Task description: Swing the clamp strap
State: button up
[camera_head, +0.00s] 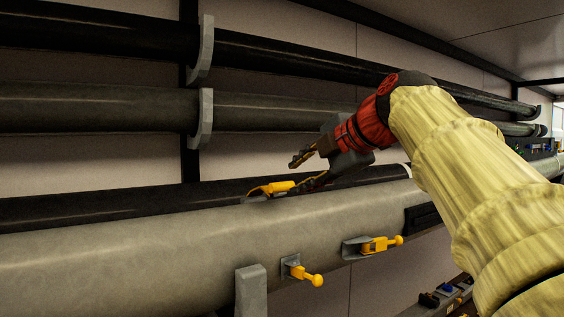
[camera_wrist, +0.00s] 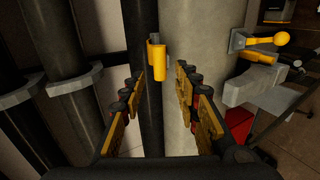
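The yellow clamp strap (camera_head: 271,188) lies on top of the large grey spar (camera_head: 130,242), along its border with a dark spar (camera_head: 90,205). A small grey piece shows at the strap's end. In the wrist view the strap (camera_wrist: 157,62) is short and upright, ahead of my fingers and roughly centred between them. My gripper (camera_head: 298,174) is open just right of the strap in the head view. In the wrist view my gripper (camera_wrist: 160,82) has its fingers wide apart with nothing between them. I cannot tell whether a fingertip touches the strap.
Two yellow-handled latches (camera_head: 306,274) (camera_head: 378,244) sit on the spar's near side. A grey bracket post (camera_head: 251,291) stands at its front. Dark spars (camera_head: 90,108) run along the wall in grey brackets (camera_head: 205,118). The spar's top left of the strap is clear.

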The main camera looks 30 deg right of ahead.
aim_at(284, 186)
jog(key=p+x, duration=0.1)
jog(key=x, duration=0.6)
jog(key=shift+w+a+f, duration=0.1)
jog(key=shift+w, duration=0.2)
jog(key=shift+w+f, duration=0.1)
jog(key=shift+w, duration=0.1)
jog(key=shift+c, duration=1)
jog(key=shift+s, duration=0.2)
jog(key=shift+c, duration=1.4)
grip_shut()
